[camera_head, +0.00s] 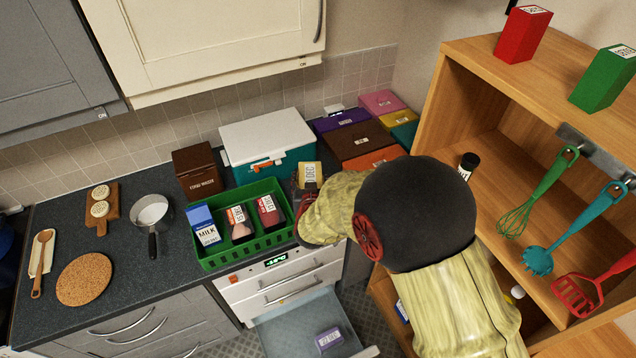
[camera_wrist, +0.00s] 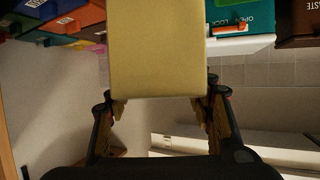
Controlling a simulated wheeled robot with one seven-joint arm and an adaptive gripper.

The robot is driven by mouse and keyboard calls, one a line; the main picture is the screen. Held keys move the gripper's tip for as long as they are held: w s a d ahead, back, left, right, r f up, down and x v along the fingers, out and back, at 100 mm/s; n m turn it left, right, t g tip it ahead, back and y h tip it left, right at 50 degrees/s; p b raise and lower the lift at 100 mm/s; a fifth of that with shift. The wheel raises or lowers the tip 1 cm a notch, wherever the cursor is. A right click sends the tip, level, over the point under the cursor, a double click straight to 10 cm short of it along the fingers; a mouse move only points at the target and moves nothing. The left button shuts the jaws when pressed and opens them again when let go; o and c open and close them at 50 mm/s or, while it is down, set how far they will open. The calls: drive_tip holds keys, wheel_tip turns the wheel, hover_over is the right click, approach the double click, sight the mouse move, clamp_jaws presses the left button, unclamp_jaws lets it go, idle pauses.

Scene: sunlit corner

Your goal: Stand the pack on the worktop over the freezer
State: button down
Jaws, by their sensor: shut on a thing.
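A yellow pack (camera_head: 311,172) with a pale label is in my gripper (camera_head: 307,188), above the worktop (camera_head: 130,262) to the right of the green crate. In the wrist view the pack (camera_wrist: 157,50) fills the upper middle, and my gripper (camera_wrist: 158,104) is shut on its near end from both sides. I cannot tell whether the pack touches the worktop. The white-fronted freezer (camera_head: 290,278) with a small display is below the worktop edge. Its low drawer (camera_head: 288,328) is pulled out and holds a purple pack (camera_head: 329,339). My forearm hides the worktop right of the pack.
The green crate (camera_head: 208,262) holds a milk carton and other packs. A teal cool box (camera_head: 268,150), a brown food waste bin (camera_head: 197,170) and several coloured boxes (camera_head: 368,143) stand behind. A saucepan (camera_head: 151,212) is left. Wooden shelving (camera_head: 500,150) rises close on the right.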

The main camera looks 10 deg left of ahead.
drive_tip(key=w+f+p, duration=0.1)
drive_tip(key=w+f, duration=0.9)
drive_tip(key=f, duration=0.1)
drive_tip(key=shift+d, duration=0.15)
drive_tip(key=shift+f, duration=0.15)
drive_tip(key=c, duration=0.8)
unclamp_jaws()
drive_tip(key=shift+s, duration=0.1)
drive_tip(key=shift+o, duration=0.2)
drive_tip(key=v, duration=1.2)
drive_tip(key=shift+b, duration=0.3)
